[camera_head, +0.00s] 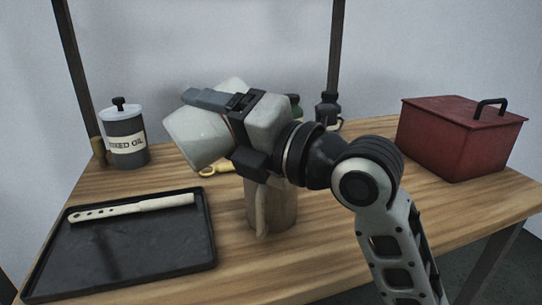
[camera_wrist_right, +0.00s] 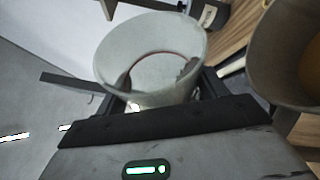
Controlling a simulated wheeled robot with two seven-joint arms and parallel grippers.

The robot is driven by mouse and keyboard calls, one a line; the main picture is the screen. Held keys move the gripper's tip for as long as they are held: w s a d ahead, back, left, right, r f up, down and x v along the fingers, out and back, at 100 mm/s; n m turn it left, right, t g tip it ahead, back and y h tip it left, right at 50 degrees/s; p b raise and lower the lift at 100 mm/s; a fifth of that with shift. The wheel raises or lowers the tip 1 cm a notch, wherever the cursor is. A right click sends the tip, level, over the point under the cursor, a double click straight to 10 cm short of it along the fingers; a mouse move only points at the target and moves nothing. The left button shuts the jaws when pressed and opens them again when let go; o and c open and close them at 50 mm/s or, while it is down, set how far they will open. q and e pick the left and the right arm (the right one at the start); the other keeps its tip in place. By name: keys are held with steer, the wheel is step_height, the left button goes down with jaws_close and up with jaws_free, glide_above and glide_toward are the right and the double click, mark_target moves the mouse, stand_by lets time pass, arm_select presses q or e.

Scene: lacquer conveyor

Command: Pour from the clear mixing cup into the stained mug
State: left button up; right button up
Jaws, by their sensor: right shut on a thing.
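The clear mixing cup (camera_head: 193,140) is pale and translucent, and it is tilted in the air with its wide end toward the lower left in the head view. My right gripper (camera_head: 222,122) is shut on it. In the right wrist view I look into the cup (camera_wrist_right: 150,58), which has a thin curved line and dark patches inside. The stained mug (camera_head: 285,208) stands upright on the table below my right gripper, its handle facing front; my gripper hides its rim. The mug also shows at the right of the wrist view (camera_wrist_right: 275,55), brownish-orange inside. I see no stream between them.
A black tray (camera_head: 120,255) with a pale perforated stick (camera_head: 135,207) lies at the front left. A yellow ring-ended thing (camera_head: 206,170) lies behind the tray.

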steer(key=shift+w+d+r+m+y, duration=0.2)
steer(key=shift+w+d+r+m, duration=0.15)
steer(key=shift+m, duration=0.25)
steer(key=shift+w+d+r+m+y, duration=0.2)
steer(key=shift+d+m, duration=0.2)
steer(key=shift+m, duration=0.2)
stand_by(0.4)
steer(key=shift+d+r+m+t, duration=0.1)
steer(key=shift+r+m+t, duration=0.2)
steer(key=shift+m+t, duration=0.2)
stand_by(0.3)
steer(key=shift+w+d+r+m, duration=0.1)
steer(key=shift+d+r+m, duration=0.1)
steer(key=shift+m, duration=0.3)
stand_by(0.4)
